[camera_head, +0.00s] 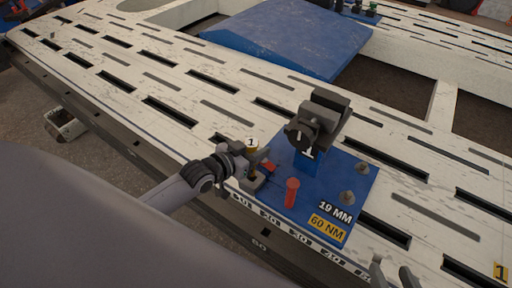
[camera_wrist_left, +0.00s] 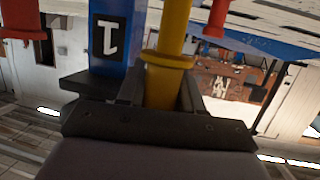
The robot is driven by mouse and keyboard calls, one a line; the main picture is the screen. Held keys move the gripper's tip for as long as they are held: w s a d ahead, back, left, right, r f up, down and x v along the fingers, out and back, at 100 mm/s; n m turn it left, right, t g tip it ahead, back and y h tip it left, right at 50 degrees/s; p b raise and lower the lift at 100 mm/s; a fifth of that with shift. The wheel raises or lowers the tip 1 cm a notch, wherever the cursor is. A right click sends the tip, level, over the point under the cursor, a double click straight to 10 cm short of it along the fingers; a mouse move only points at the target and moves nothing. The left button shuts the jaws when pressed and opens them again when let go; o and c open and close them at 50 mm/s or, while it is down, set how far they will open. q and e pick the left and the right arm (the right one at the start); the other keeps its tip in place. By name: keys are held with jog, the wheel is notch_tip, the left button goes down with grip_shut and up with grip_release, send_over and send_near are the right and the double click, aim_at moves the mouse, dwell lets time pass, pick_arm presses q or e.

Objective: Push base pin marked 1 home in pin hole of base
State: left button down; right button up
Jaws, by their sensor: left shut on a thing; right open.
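The base pin marked 1 (camera_head: 252,144) has a pale round top with the number 1 and a yellow body. It stands at the left edge of the blue base (camera_head: 322,187). My left gripper (camera_head: 257,167) is shut on the pin. In the left wrist view the yellow pin (camera_wrist_left: 168,62), with its collar, sits between the fingers of my left gripper (camera_wrist_left: 162,92). The pin hole and the pin's lower end are hidden, so I cannot tell how deep the pin sits. My right gripper (camera_head: 391,274) is open and empty at the bottom right.
A dark clamp block (camera_head: 318,120) stands on the blue post marked 1 (camera_wrist_left: 108,40). A red pin (camera_head: 291,192) and two grey studs (camera_head: 348,197) stand on the base. The slotted white frame (camera_head: 190,75) surrounds it. A blue ramp-like block (camera_head: 290,38) lies behind.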

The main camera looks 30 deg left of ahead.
pick_arm(q)
jog(key=shift+p, duration=0.55)
dwell(0.9)
jog(key=shift+f+b, duration=1.35)
jog(key=shift+f, duration=0.5)
jog(key=shift+f+b, duration=0.3)
jog(key=shift+f, duration=0.15)
jog(key=shift+f, duration=0.35)
jog(key=shift+f+b, duration=0.1)
jog(key=shift+b, duration=0.25)
jog(key=shift+f+b, duration=0.8)
jog(key=shift+f, duration=0.35)
